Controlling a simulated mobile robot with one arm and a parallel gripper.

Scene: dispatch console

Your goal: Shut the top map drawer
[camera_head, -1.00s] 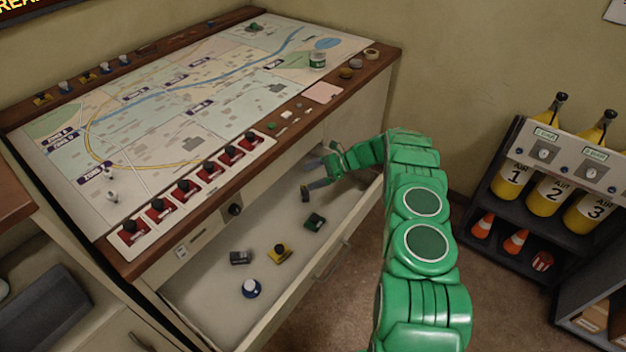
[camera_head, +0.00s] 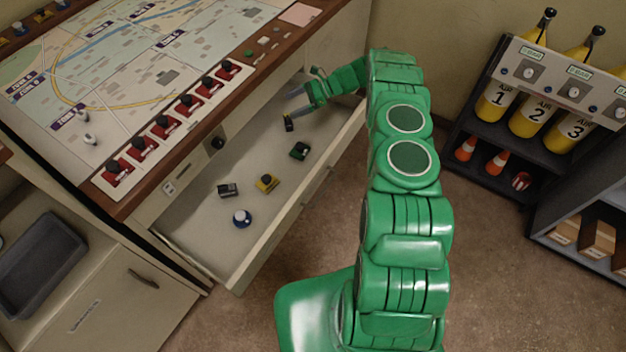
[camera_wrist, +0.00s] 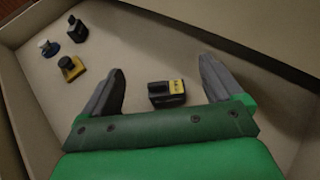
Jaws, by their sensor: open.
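The top map drawer (camera_head: 268,232) is pulled well out from under the map table, with its pale inside showing. My gripper (camera_head: 294,103) is over the far end of the open drawer, beside a small black item with a yellow label (camera_head: 288,123). In the wrist view my gripper (camera_wrist: 162,70) is open. The labelled black item (camera_wrist: 167,94) shows between its fingers on the drawer floor, not gripped. The drawer's wall (camera_wrist: 250,38) runs beyond the fingertips. I cannot tell whether the fingers touch the drawer.
The map table (camera_head: 160,75) stands above. A rack of yellow air cylinders (camera_head: 530,115) stands right. Floor before the drawer is partly clear.

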